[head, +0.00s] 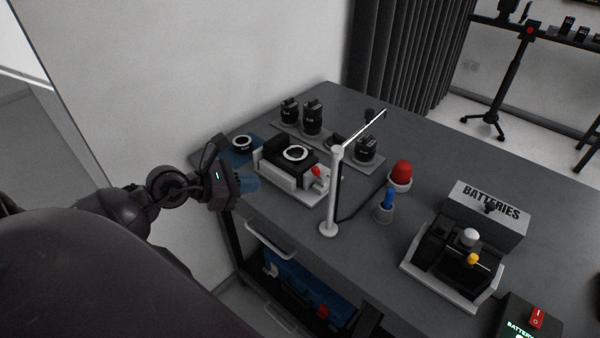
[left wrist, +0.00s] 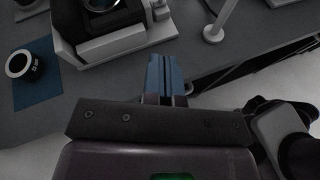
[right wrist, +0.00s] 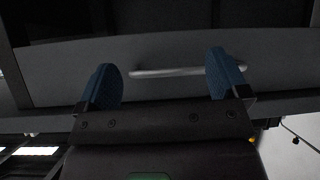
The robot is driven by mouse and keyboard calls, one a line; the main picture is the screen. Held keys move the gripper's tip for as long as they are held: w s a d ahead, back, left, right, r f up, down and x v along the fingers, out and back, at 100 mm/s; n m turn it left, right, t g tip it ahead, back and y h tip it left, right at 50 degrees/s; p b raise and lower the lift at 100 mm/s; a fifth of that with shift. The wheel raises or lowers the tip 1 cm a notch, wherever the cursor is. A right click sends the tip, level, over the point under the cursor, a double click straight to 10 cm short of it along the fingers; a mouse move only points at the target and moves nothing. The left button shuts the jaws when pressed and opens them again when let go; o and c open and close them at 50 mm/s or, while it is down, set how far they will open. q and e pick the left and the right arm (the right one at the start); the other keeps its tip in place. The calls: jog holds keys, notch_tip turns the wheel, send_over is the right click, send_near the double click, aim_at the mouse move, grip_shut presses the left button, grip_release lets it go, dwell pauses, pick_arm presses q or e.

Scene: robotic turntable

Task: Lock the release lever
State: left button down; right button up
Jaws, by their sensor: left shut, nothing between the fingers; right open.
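A black camera body (head: 286,158) with a round lens mount sits in a white holder (head: 275,178) at the table's left end. A small red-tipped lever (head: 316,171) stands at the holder's right side, and it looks like the release lever. My left gripper (head: 248,182) is shut and empty, just left of and in front of the holder, apart from it. In the left wrist view its closed blue fingers (left wrist: 167,76) point toward the white holder (left wrist: 125,40); the red tip is not visible there. My right gripper (right wrist: 165,78) is open and empty, facing a pale bar handle (right wrist: 188,72).
A lens (head: 242,142) lies on a blue mat (head: 228,155) left of the holder. A white post (head: 333,195) stands close right of the lever. Several lenses (head: 312,117) stand behind. A red dome button (head: 401,172) and a battery box (head: 487,214) are farther right.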

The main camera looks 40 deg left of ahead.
pick_arm(q)
send_near(318, 176)
jog(key=f, duration=0.1)
jog(key=w+f, duration=0.2)
jog(key=shift+w+a+f, duration=0.15)
jog(key=shift+a+f, duration=0.05)
jog(key=shift+a, duration=0.15)
jog(key=shift+w+d+r, duration=0.55)
jog(key=shift+w, duration=0.3)
jog(key=shift+w+d+r+p, duration=0.15)
jog(key=shift+w+d+p, duration=0.2)
jog(key=shift+w, duration=0.15)
